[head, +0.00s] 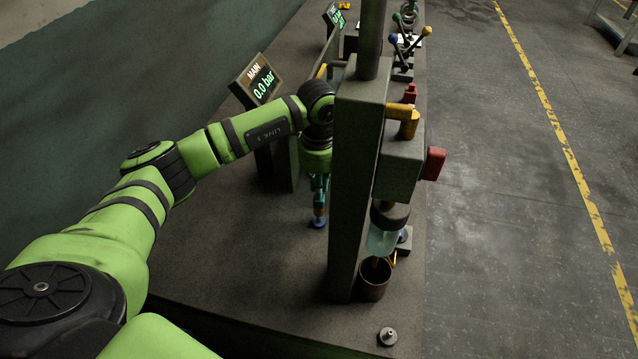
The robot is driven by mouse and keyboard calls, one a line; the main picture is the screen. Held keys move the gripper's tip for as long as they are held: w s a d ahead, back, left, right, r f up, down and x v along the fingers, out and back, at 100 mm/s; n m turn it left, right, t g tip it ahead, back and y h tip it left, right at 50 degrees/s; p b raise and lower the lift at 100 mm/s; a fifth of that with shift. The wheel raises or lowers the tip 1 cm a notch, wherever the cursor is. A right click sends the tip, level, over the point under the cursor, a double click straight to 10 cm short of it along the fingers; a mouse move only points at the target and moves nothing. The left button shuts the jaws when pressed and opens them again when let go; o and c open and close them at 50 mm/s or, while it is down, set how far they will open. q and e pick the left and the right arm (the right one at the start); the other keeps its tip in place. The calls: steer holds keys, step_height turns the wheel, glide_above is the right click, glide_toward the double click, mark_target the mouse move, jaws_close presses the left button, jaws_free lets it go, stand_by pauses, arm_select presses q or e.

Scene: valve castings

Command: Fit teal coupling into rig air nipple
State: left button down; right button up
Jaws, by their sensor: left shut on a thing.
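My left gripper (318,188) points down over the bench, just left of the dark upright post. It is shut on a small teal piece that looks like the teal coupling (319,197). A blue round part shows just below the fingertips, close to the bench top; I cannot tell whether it belongs to the held piece. The post stands close beside the gripper and wrist. I cannot make out the rig air nipple for certain. My right gripper is not in view.
The post (352,190) carries a grey box with a red knob (433,164), yellow pipe and clear bowl (382,240). A brown cup (374,279) and small metal fitting (387,337) stand nearby. A MAIN display (259,80) reads 0.0 bar. The front-left bench is clear.

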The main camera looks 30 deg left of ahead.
arm_select(q)
steer(key=shift+f, duration=0.15)
steer(key=shift+f+b, duration=0.35)
steer(key=shift+f, duration=0.05)
steer(key=shift+f, duration=0.1)
steer(key=shift+f, duration=0.15)
steer(key=c, duration=1.2)
jaws_free()
step_height(320, 180, up, 12)
steer(key=shift+r, duration=0.15)
steer(key=shift+s, duration=0.1)
